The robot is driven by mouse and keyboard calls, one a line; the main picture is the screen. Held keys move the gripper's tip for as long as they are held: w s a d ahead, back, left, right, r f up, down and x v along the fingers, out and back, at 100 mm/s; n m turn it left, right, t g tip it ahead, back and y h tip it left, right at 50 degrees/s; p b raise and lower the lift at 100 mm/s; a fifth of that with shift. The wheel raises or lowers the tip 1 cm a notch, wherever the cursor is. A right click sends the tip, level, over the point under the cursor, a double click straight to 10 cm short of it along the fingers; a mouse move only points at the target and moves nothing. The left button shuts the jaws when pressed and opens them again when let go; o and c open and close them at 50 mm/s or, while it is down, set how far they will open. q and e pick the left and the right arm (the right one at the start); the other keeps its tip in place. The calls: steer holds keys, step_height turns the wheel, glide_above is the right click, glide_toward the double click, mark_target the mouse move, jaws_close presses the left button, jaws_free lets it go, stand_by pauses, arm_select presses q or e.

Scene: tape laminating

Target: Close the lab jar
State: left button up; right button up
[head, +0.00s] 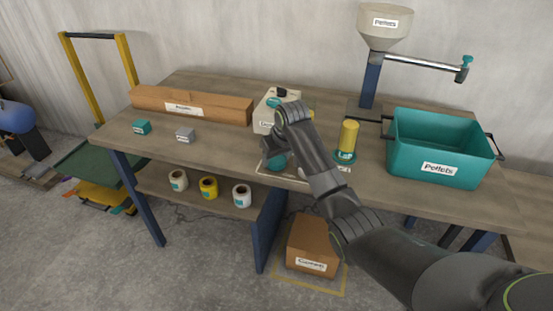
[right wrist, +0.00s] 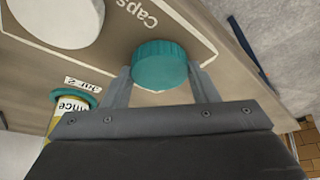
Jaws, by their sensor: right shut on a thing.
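A teal ribbed cap (right wrist: 160,62) sits between the two fingers of my right gripper (right wrist: 160,80), which is shut on it. The cap is over or on the mat marked Caps (right wrist: 120,25); I cannot tell whether it touches. In the head view the cap (head: 276,162) shows low at the table's front edge, partly hidden by my right arm. Part of the jar (right wrist: 70,121) shows at the left of the right wrist view. My left gripper is not in view.
A white round thing (right wrist: 62,18) lies on the Caps mat. A teal Pellets bin (head: 438,150) stands at the right, with a hopper (head: 384,24) behind.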

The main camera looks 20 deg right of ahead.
mark_target(277, 160)
arm_select(q)
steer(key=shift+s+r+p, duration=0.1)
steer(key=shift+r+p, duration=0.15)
steer(key=shift+p, duration=0.15)
arm_select(e)
step_height(277, 160, up, 10)
steer(key=shift+f, duration=0.15)
